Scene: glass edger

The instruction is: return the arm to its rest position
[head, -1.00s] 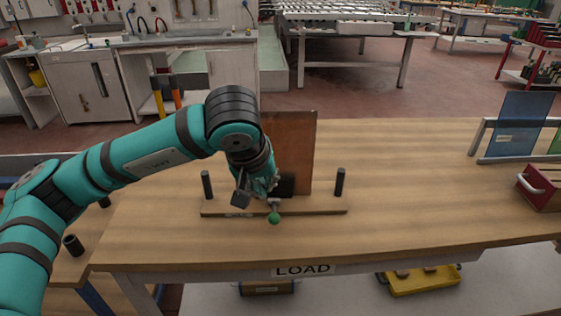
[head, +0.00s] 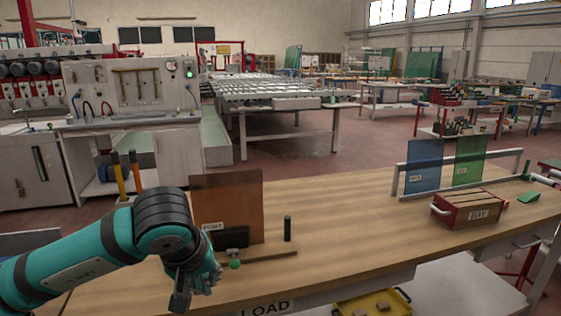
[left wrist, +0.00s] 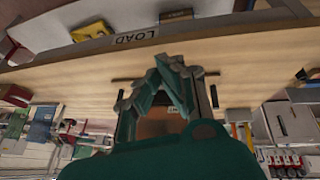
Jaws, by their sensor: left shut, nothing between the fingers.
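My left arm, teal with black joints, comes in from the lower left of the head view. Its gripper (head: 190,288) hangs at the near side of the wooden table (head: 345,228), in front of the fixture, shut and empty. The left wrist view shows its fingers (left wrist: 170,70) together, over the table near the LOAD label. A brown glass pane (head: 228,203) stands upright in the fixture, behind and apart from the gripper. The fixture has a green knob (head: 235,264) and a black post (head: 287,228). My right gripper is not in view.
A red box marked BAY (head: 470,208) stands on the table's right part. Behind it a rack holds a blue pane (head: 423,166) and a green pane (head: 468,161). A yellow tray (head: 372,304) sits below the table. The middle of the tabletop is clear.

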